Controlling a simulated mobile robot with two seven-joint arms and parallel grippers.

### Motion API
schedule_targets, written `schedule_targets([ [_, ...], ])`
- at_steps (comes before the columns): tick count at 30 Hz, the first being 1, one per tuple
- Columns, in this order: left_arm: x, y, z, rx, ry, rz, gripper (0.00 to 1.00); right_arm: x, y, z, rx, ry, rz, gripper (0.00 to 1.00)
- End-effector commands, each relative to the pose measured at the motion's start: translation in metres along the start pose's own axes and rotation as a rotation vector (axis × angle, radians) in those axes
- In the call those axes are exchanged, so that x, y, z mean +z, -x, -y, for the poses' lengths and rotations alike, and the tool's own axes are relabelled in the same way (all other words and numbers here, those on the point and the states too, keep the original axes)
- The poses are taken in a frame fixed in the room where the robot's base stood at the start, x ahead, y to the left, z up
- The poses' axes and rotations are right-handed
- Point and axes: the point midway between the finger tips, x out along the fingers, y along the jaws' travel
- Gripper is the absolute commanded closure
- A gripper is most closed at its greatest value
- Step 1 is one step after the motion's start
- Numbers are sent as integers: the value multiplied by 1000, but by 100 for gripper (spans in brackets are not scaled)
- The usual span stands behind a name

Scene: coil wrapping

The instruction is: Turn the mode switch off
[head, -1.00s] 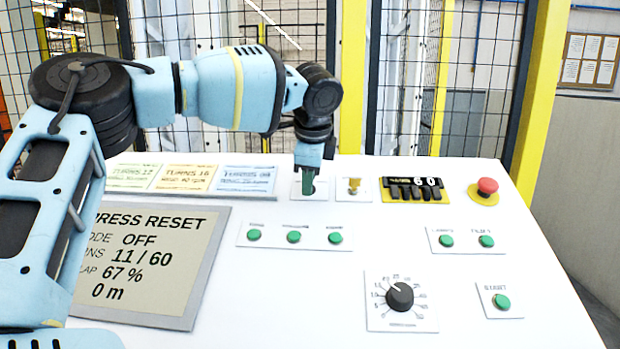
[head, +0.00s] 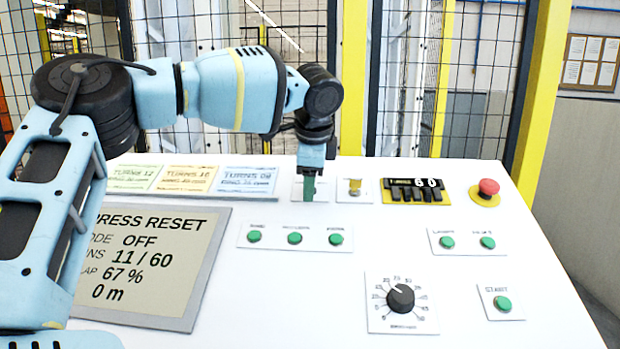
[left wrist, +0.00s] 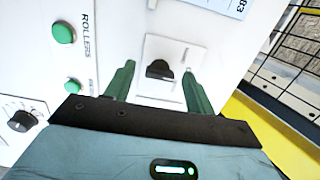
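The mode switch is a black knob (left wrist: 160,70) on a white plate (left wrist: 150,88) in the left wrist view. It lies between the two green fingers of my left gripper (left wrist: 158,67), which stand apart with a gap on either side of it. In the head view my left gripper (head: 309,188) points down over the switch's plate (head: 297,192) and hides the knob. The display (head: 150,265) reads mode OFF, 11 / 60, 67 % and 0 m. My right gripper is not in view.
Green buttons (head: 295,238) and a dial (head: 400,297) lie nearer. Turn cards (head: 185,180) lie to the left. A mesh fence stands behind.

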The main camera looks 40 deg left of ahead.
Motion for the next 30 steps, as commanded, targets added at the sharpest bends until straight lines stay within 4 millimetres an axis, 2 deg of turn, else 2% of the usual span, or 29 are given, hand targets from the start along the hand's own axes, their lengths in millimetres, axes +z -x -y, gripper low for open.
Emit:
schedule_targets([
  [8,0,7,0,-1,0,-1,45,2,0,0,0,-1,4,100],
  [21,0,69,0,-2,1,0,45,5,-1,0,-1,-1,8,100],
  [30,0,79,0,0,-1,0,45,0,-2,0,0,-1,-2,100],
])
